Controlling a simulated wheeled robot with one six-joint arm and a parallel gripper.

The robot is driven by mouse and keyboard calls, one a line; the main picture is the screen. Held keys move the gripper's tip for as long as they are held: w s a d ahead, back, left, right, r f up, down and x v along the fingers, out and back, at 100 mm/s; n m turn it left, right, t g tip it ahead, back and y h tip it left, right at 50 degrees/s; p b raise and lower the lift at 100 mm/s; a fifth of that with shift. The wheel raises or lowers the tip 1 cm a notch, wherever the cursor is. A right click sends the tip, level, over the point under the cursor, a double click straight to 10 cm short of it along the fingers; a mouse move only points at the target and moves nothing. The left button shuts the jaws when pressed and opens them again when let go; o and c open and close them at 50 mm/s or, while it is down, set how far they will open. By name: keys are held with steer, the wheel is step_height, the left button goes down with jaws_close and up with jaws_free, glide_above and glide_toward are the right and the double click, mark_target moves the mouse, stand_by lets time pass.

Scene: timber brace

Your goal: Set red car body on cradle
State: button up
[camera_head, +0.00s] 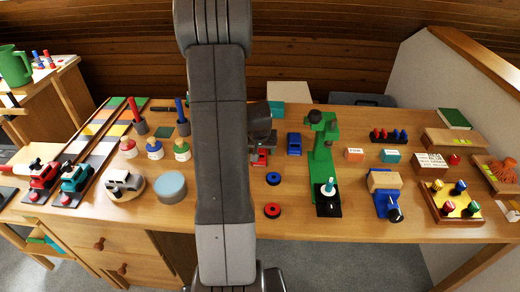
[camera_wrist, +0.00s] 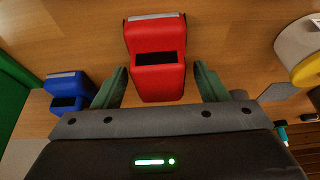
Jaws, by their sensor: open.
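The red car body (camera_head: 261,159) sits on the table, partly hidden by my arm in the head view. In the wrist view the red car body (camera_wrist: 157,77) lies between the two green fingers of my gripper (camera_wrist: 160,68), with a gap on each side. My gripper (camera_head: 262,138) is open and holds nothing. A blue fixture with a wooden block on it (camera_head: 385,182) stands at the right front of the table. I cannot tell for sure which piece is the cradle.
A blue car body (camera_head: 294,143) stands just right of the red one. Red and blue rings (camera_head: 272,210) lie in front. A round grey-blue block (camera_head: 171,187) and a car on a wooden disc (camera_head: 124,184) are left.

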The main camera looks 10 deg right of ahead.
steer(key=v, duration=1.1)
steer(key=shift+o, duration=0.4)
steer(key=shift+b+v, duration=0.6)
steer(key=shift+v, duration=0.75)
steer(key=x, duration=1.3)
steer(key=shift+w+f, duration=0.15)
steer(key=shift+w, duration=0.05)
steer(key=shift+c, duration=0.2)
steer(key=c, duration=1.1)
steer(key=shift+c, duration=0.2)
